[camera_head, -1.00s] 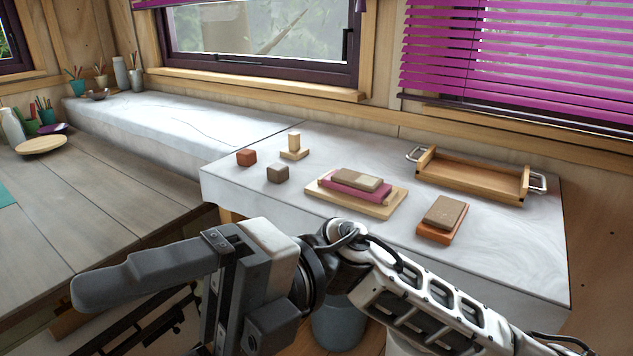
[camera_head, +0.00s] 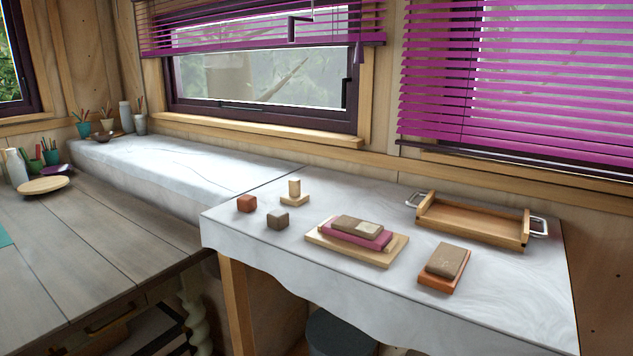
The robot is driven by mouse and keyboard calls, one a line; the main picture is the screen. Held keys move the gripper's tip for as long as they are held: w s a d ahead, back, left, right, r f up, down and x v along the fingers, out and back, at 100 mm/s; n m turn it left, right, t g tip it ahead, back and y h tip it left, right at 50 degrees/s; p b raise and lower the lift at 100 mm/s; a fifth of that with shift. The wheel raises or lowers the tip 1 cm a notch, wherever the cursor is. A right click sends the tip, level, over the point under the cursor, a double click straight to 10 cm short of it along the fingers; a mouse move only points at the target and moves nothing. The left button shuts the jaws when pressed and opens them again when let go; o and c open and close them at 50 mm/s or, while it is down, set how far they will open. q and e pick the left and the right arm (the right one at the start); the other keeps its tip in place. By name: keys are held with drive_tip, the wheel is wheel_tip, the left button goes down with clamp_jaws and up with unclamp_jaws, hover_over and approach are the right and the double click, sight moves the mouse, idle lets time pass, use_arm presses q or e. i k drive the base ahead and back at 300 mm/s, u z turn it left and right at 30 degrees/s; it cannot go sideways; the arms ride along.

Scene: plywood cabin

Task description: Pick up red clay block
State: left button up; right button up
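A small red clay block (camera_head: 247,203) sits near the left back part of the white marble-topped table (camera_head: 350,283). A grey-brown block (camera_head: 278,220) lies to its right and nearer the front, apart from it. A small wooden piece with an upright post (camera_head: 294,194) stands to the right of the red block. Neither of my grippers shows in the head view now, and nothing covers the red block.
A wooden board with a stacked pink and tan stone (camera_head: 355,240) and a brown block on an orange base (camera_head: 444,267) occupy the table's middle and right. A wooden tray with metal handles (camera_head: 472,222) stands behind. The front left of the tabletop is clear.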

sight(247, 203)
drive_tip(key=z, duration=0.05)
drive_tip(key=k, duration=0.55)
drive_tip(key=u, duration=0.9)
drive_tip(key=i, duration=1.3)
drive_tip(key=z, duration=0.8)
